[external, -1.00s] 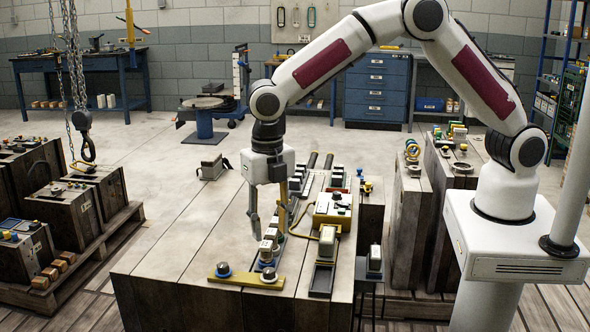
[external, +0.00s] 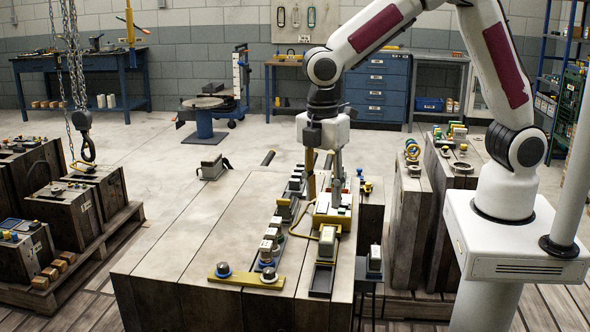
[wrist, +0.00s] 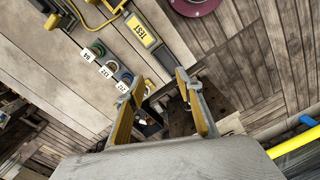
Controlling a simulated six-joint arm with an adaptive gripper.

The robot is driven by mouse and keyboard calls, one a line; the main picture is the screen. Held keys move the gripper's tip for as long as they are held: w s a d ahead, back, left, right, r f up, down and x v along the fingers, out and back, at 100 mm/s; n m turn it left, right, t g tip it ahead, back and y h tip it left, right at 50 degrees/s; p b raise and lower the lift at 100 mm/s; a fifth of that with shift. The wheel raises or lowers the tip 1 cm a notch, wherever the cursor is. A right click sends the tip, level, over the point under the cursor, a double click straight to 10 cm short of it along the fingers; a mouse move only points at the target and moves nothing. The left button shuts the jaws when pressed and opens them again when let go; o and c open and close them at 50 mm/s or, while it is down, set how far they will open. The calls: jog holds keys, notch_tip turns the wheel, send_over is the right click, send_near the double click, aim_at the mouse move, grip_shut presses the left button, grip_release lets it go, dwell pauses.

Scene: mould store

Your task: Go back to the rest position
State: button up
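My gripper (external: 324,192) points down over the right part of the wooden bench block (external: 190,240). In the external view its fingers stand apart, in front of or above the yellow-edged control box (external: 332,210); the exact height is hard to tell. In the wrist view the gripper (wrist: 158,90) shows two separated fingers with yellow inner faces and nothing held between them.
A row of small parts (external: 268,255) and a yellow bar (external: 245,280) lie on the block. A yellow tester (wrist: 139,29) and several labelled rings show in the wrist view. Dark crates (external: 405,225) stand at right. A chain hook (external: 88,148) hangs at left.

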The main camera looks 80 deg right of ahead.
jog(key=s+d+r+m+t, duration=0.3)
jog(key=s+d+r+m, duration=0.3)
jog(key=s, duration=0.5)
jog(key=s+d+r+m+t, duration=0.3)
jog(key=s+d+r+m, duration=0.3)
jog(key=s+r, duration=0.3)
jog(key=shift+s+r+m, duration=0.2)
jog(key=shift+s+m, duration=0.1)
jog(key=shift+s, duration=0.7)
dwell(0.5)
